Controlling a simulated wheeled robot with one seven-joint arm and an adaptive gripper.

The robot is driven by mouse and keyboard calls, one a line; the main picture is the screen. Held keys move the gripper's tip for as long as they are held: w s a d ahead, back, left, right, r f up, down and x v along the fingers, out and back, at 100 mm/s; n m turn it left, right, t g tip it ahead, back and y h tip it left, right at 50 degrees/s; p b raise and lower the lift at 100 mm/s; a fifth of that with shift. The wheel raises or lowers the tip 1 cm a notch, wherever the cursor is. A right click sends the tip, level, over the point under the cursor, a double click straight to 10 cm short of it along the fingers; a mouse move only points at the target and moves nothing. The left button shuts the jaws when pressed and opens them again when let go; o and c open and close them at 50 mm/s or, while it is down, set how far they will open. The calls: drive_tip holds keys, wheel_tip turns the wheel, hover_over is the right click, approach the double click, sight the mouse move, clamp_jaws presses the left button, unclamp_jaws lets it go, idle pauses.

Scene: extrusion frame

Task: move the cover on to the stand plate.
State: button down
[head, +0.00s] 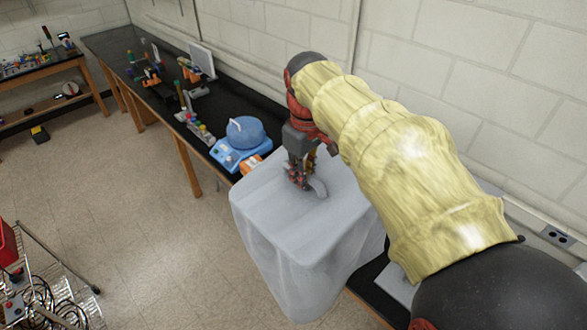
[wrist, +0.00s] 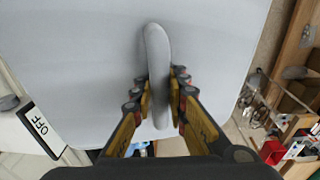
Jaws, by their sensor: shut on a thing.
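The cover (head: 265,225) is a large pale grey, slightly see-through box with rounded edges and a curved handle (head: 319,188) on its top. My gripper (head: 302,178) is above the cover with its fingers at the handle. In the wrist view, the fingers (wrist: 160,92) press on both sides of the handle (wrist: 156,55), and the cover's flat top (wrist: 80,60) fills much of the picture. Whether the cover hangs free or rests on something cannot be told. A flat grey plate (head: 402,287), possibly the stand plate, shows partly beneath my arm; the rest is hidden.
A blue device with a domed top (head: 245,132) stands on the black bench left of the cover, with an orange item beside it. Several small tools and parts lie farther along. A wall runs behind the bench. A white thing marked OFF (wrist: 40,127) shows in the wrist view.

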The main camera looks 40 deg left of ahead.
drive_tip(key=s+d+g+b, duration=0.1)
drive_tip(key=d+b, duration=0.2)
drive_tip(key=d, duration=1.2)
drive_tip(key=s+d+g+y+b, duration=0.1)
drive_tip(key=d+b, duration=0.2)
drive_tip(key=d, duration=1.2)
drive_tip(key=shift+s+d+g, duration=0.3)
idle(0.4)
drive_tip(key=shift+w+d+f+p, duration=0.1)
drive_tip(key=shift+w+d+p, duration=0.6)
drive_tip(key=shift+w, duration=4.8)
drive_tip(key=shift+w+d+r+p, duration=0.15)
drive_tip(key=shift+w+p, duration=1.15)
drive_tip(key=shift+w, duration=4.2)
drive_tip(key=shift+w+d+f+p, duration=0.15)
drive_tip(key=shift+w+d+p, duration=0.55)
drive_tip(key=shift+w, duration=4.8)
